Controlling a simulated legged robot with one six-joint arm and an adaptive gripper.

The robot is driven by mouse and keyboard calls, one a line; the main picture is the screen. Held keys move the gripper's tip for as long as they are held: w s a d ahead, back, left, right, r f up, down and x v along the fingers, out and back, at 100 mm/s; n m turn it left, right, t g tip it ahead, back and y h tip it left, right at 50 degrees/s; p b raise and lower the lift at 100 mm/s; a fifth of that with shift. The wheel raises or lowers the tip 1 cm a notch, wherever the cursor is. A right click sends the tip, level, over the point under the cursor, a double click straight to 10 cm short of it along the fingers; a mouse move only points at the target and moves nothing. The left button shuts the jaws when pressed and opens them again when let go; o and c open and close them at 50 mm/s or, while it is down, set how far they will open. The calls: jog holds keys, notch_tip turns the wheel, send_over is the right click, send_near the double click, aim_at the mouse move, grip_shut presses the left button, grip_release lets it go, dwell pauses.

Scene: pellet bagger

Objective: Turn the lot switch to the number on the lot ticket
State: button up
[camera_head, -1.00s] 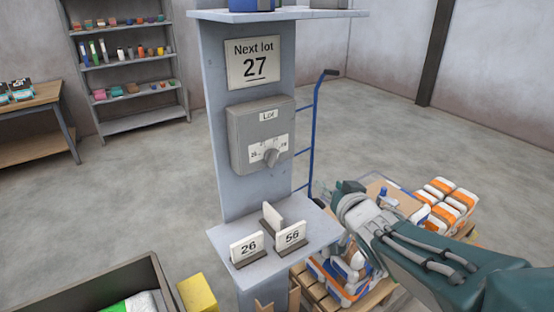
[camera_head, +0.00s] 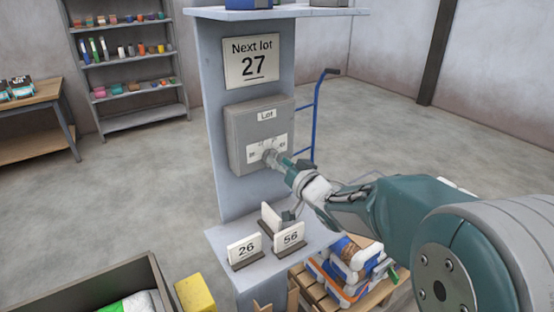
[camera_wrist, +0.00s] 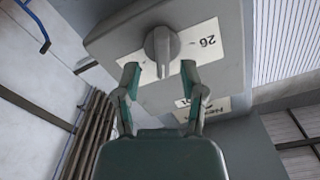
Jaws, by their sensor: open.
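The lot ticket (camera_head: 253,62) on the grey post reads "Next lot 27". Below it is the grey box (camera_head: 240,130) labelled "Lot". Its round switch knob (camera_head: 271,157) sits on a white number plate, partly covered by my gripper (camera_head: 277,158) in the head view. In the wrist view the knob (camera_wrist: 161,48) is between and just beyond the two open fingers of my gripper (camera_wrist: 160,80). The number 26 (camera_wrist: 208,41) shows upside down on the plate there. The other plate numbers are hidden or too small to read.
Number cards 26 (camera_head: 245,249) and 56 (camera_head: 290,237) stand on the small shelf below the box, beside a third card. A blue hand truck (camera_head: 316,120) stands behind the post. Bags lie on a pallet (camera_head: 377,297) under my arm. A yellow block (camera_head: 195,295) is at lower left.

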jog(key=shift+x, duration=1)
jog(key=shift+s, duration=0.2)
grip_shut()
jog(key=shift+n, duration=0.4)
jog(key=shift+s+a+n, duration=0.1)
jog(key=shift+n, duration=1.9)
jog(key=shift+s+a+n, duration=0.1)
jog(key=shift+n, duration=1.9)
grip_release()
jog(key=shift+w, duration=0.1)
